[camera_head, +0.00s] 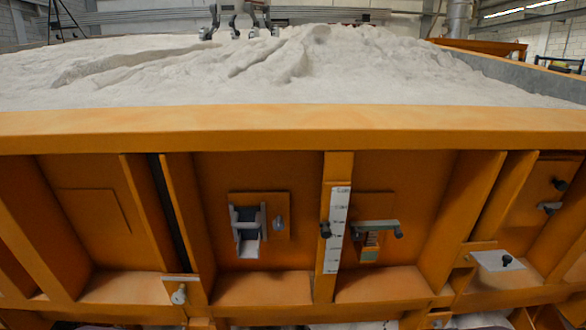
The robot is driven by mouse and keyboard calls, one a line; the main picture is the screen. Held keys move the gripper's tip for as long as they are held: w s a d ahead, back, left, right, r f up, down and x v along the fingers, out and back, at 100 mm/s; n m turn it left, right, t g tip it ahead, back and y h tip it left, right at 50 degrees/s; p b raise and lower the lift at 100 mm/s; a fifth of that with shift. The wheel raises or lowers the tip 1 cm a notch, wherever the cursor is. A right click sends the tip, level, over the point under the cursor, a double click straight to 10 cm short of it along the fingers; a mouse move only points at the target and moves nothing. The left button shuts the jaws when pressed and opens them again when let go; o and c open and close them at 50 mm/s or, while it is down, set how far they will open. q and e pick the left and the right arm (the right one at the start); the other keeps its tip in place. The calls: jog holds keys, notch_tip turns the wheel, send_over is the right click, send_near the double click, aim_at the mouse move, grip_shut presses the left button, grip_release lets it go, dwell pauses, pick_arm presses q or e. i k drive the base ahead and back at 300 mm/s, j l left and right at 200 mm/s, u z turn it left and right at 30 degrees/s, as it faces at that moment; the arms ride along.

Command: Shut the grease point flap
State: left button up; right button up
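No part labelled as the grease point flap can be made out. On the orange side wall of the sandbed, left of centre, a small grey fitting (248,230) has two side cheeks, a dark middle and a pale lower piece. Right of the white scale, a grey bar (375,224) with a dark end sticks out above a small greenish block (371,246). I cannot tell which of these is the flap, or whether it is open. Neither of my grippers is in view.
The orange rim (290,130) runs across the view above the fittings, with pale sand (330,75) behind it. Upright ribs divide the wall.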

aim_at(499, 261)
jog(key=k+z, duration=0.2)
jog(key=z, duration=1.25)
jog(key=j, duration=0.1)
